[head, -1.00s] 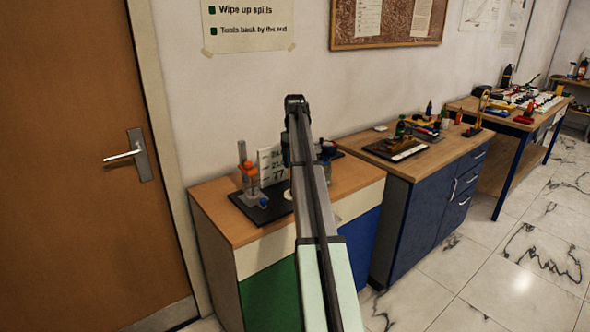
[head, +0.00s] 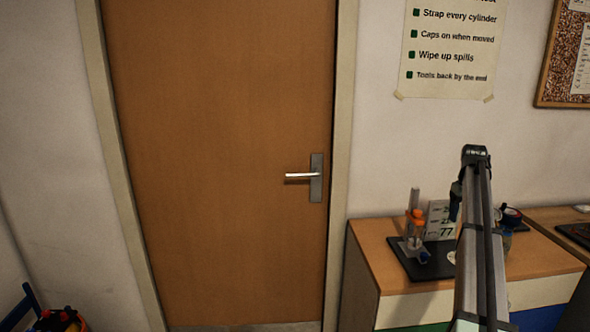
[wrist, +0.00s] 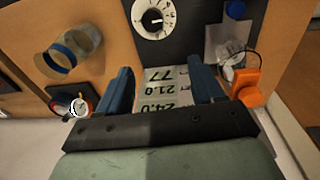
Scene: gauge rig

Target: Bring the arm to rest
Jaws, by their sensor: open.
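My arm (head: 484,250) reaches out over the wooden-topped cabinet in the head view. Its far end hides most of my gripper there. In the wrist view my gripper (wrist: 163,72) is open, its two blue fingers apart with nothing held between them. Below the fingers lies the gauge rig: a black base plate (head: 403,263), a white dial (wrist: 153,18), an orange clamp (wrist: 246,86) and a card with numbers (wrist: 166,80). The card shows between the fingers. I cannot tell whether the fingers touch it.
A clear cylinder with a blue band (wrist: 75,52) and a small round gauge (wrist: 79,107) lie left of the fingers in the wrist view. A closed brown door (head: 215,130) with a lever handle stands left of the cabinet top (head: 372,236). A poster (head: 450,50) hangs on the wall behind.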

